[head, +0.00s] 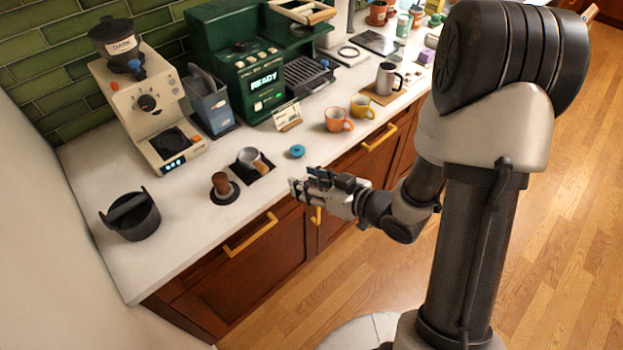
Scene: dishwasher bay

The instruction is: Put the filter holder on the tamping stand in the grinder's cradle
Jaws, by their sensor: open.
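The filter holder (248,157) is a metal basket with a wooden handle. It sits on the dark tamping stand (264,177) near the counter's front edge. The cream grinder (127,92) stands behind and to the left, with a dark hopper labelled DARK. Its cradle seems to be in the dark area around its lower front (168,141); the cradle's details are too small to tell. My gripper (297,187) is open and empty. It is at the counter's front edge, to the right of the filter holder and apart from it.
A wooden-handled tamper (221,184) stands just left of the tamping stand, and a black knock box (132,215) is farther left. A blue lid-like disc (297,151), a small sign (288,116) and cups (337,119) are to the right. The green espresso machine (238,62) fills the back.

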